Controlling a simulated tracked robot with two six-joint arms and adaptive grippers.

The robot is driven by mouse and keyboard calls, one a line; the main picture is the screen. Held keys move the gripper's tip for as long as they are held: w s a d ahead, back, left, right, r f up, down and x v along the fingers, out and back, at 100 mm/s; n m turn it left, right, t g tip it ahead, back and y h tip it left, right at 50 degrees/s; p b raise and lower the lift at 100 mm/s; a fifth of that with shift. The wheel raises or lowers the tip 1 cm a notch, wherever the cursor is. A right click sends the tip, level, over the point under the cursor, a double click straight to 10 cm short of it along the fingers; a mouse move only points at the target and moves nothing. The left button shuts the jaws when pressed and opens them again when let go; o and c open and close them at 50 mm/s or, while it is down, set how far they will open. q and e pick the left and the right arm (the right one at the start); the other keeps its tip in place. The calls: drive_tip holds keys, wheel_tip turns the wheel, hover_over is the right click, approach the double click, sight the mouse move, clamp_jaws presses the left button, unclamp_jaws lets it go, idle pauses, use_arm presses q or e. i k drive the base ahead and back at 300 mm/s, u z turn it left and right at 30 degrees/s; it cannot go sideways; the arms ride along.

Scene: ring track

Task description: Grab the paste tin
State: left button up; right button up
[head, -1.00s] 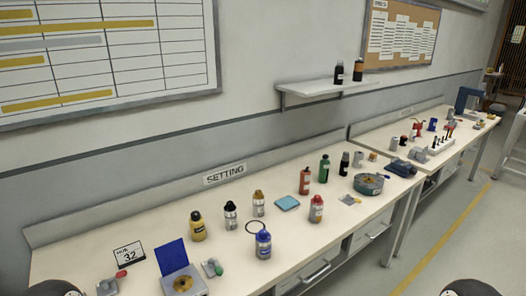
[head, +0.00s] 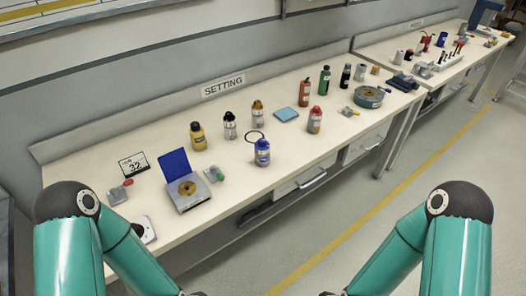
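No thing on the bench is plainly marked as the paste tin, and I cannot tell for sure which one it is. A low round grey-green tin (head: 368,97) with a brownish middle lies at the right end of the near bench. A small orange-brown pot (head: 376,70) stands behind it, beside a grey cylinder (head: 360,72). Nearer, a grey square case (head: 187,192) with a raised blue lid holds a golden disc. Both my arms reach down past the bottom edge, and my grippers are out of view there.
The long white bench (head: 90,160) carries yellow, silver, blue, red and green bottles, such as the blue bottle (head: 262,152), a teal pad (head: 286,114) and a sign reading 32 (head: 134,165). A second bench (head: 390,47) continues beyond a gap. The bench's front strip is mostly clear.

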sight(262, 158)
drive_tip(key=i, duration=0.2)
drive_tip(key=u, duration=2.7)
drive_tip(key=k, duration=1.5)
drive_tip(key=z, duration=1)
drive_tip(key=i, duration=0.95)
drive_tip(key=z, duration=0.15)
